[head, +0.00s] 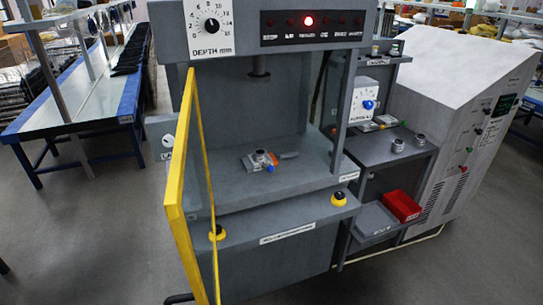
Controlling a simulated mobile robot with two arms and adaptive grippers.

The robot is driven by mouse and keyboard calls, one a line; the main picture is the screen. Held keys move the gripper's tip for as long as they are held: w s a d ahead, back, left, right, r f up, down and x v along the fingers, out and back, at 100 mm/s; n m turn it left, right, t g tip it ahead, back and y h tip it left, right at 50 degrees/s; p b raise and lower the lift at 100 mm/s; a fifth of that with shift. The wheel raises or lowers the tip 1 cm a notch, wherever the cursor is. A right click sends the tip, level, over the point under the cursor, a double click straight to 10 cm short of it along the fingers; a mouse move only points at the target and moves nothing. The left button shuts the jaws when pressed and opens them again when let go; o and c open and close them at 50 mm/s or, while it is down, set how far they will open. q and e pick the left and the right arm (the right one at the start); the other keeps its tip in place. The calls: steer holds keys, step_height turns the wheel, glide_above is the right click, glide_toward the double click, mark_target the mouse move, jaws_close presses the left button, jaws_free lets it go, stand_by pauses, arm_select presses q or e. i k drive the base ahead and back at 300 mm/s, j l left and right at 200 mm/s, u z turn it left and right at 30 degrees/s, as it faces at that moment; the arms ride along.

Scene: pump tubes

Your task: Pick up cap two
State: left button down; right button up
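Two small grey round parts, which look like caps, stand upright on the right side shelf: the left one (398,145) and the right one (421,140). I cannot tell which is cap two. More small cylindrical pieces (394,50) stand on the upper right shelf, too small to identify. A metal fixture (262,160) with a round top and a blue knob sits on the press bed, below the press ram (259,66). Neither of my grippers is in view.
The press has a depth dial (211,25) and one lit red lamp (308,20). A yellow-framed guard (178,190) projects at its left front. A red bin (402,206) sits low right beside a grey tray (374,222). A sloped grey cabinet (460,70) borders the shelves. Floor is clear in front.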

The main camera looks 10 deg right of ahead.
mark_target(258, 158)
steer(key=i+l+u, duration=0.15)
steer(key=l, duration=0.35)
steer(key=l+u, duration=0.1)
steer(key=l, duration=0.4)
steer(key=i+l+u, duration=0.15)
steer(key=l, duration=0.35)
